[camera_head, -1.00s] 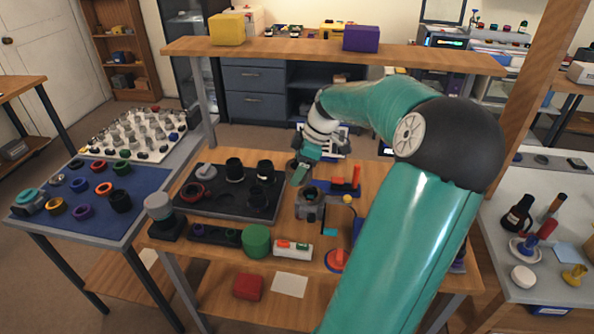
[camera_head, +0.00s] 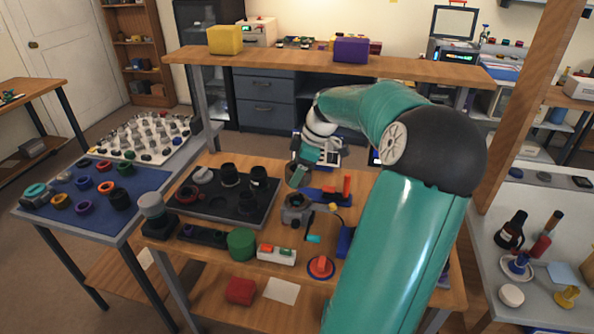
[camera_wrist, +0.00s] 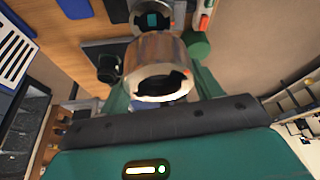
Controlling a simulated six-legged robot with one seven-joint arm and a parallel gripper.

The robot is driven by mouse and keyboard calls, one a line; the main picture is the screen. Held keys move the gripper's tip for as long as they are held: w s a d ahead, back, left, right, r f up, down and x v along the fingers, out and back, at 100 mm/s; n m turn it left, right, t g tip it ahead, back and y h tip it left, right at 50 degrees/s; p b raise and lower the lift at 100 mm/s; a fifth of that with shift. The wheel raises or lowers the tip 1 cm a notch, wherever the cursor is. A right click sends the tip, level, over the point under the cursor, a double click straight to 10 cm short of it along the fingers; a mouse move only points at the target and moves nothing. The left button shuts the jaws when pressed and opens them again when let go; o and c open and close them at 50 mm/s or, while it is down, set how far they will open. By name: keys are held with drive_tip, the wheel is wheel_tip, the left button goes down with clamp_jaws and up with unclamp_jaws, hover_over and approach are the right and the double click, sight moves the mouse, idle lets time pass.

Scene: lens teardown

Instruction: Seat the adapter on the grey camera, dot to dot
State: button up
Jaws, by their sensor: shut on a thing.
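My gripper (camera_head: 301,177) is shut on the adapter, a short metallic ring with notched edges, seen in the wrist view (camera_wrist: 160,55). The teal fingers show on either side of it. In the head view the adapter (camera_head: 293,174) is small and partly hidden by the fingers. The grey camera (camera_head: 293,214) stands on the wooden bench below and in front of the gripper. In the wrist view its round mount (camera_wrist: 151,8) with a teal inside shows beyond the adapter, partly covered by it. The adapter appears apart from the camera.
A dark tray (camera_head: 215,213) with black lens parts and a red ring lies left of the camera. A green cylinder (camera_head: 241,243), a white box (camera_head: 276,254) with coloured buttons and a red-orange round piece (camera_head: 321,267) stand in front. A raised wooden shelf (camera_head: 290,62) spans the back.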

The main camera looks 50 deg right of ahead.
drive_tip(key=shift+x, duration=0.8)
drive_tip(key=shift+s+d+f, duration=0.1)
drive_tip(key=shift+d+f, duration=0.05)
drive_tip(key=shift+f, duration=2.1)
drive_tip(key=shift+f, duration=0.85)
idle(0.4)
